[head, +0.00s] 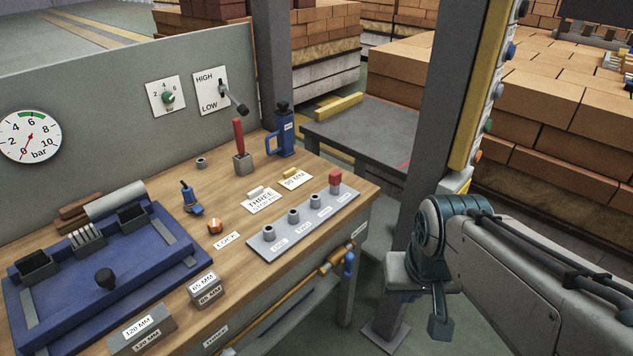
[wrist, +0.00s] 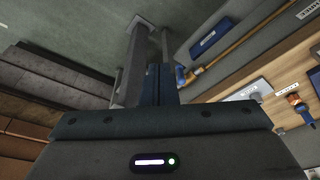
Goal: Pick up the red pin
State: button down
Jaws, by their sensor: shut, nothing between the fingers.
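Two red upright things stand on the wooden bench in the head view. One is a tall red rod (head: 238,133) in a small grey block (head: 243,163). The other is a short red-topped peg (head: 335,181) at the right end of a grey plate (head: 300,217) with a row of sockets. I cannot tell from the pictures alone which one is the red pin. My gripper (head: 439,325) hangs right of the bench, beyond its edge, well apart from both. In the wrist view its fingers (wrist: 153,85) are together and empty. Neither red thing is clear there.
A blue hand tool (head: 284,136) stands behind the plate. A blue tray (head: 110,265) and labelled blocks (head: 142,330) fill the bench's left side. A grey post (head: 440,120) rises behind my arm. A yellow-orange rod (head: 300,300) runs along the bench front.

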aim_at(334, 177)
jog(key=u, duration=0.5)
jog(key=k, duration=0.65)
jog(key=z, duration=0.3)
jog(key=i, duration=1.5)
jog(key=u, duration=0.7)
